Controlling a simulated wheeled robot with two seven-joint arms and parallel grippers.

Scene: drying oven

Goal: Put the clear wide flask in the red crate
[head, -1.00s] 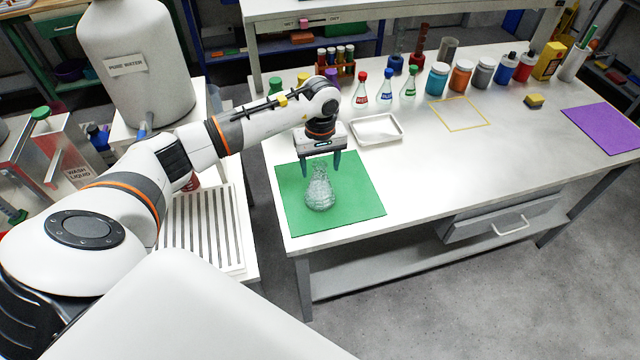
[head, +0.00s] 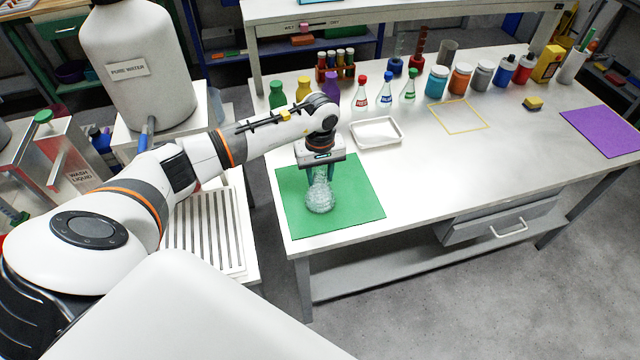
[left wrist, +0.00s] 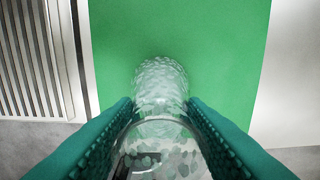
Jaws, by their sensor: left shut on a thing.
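The clear wide flask (head: 320,196) stands on the green mat (head: 362,206) near the table's left front corner. My left gripper (head: 321,180) comes down on it from above and is shut on its neck. In the left wrist view the flask (left wrist: 160,85) lies between the two teal fingers of the left gripper (left wrist: 158,120), one on each side. The flask looks upright and seems to rest on the mat. My right gripper is not in view. I do not see a red crate in these frames.
A white tray (head: 397,131) lies behind and right of the mat. Small flasks with coloured stoppers (head: 386,90), jars (head: 460,78) and bottles line the back. A yellow square outline (head: 459,116) and a purple mat (head: 603,130) lie to the right. The front middle of the table is clear.

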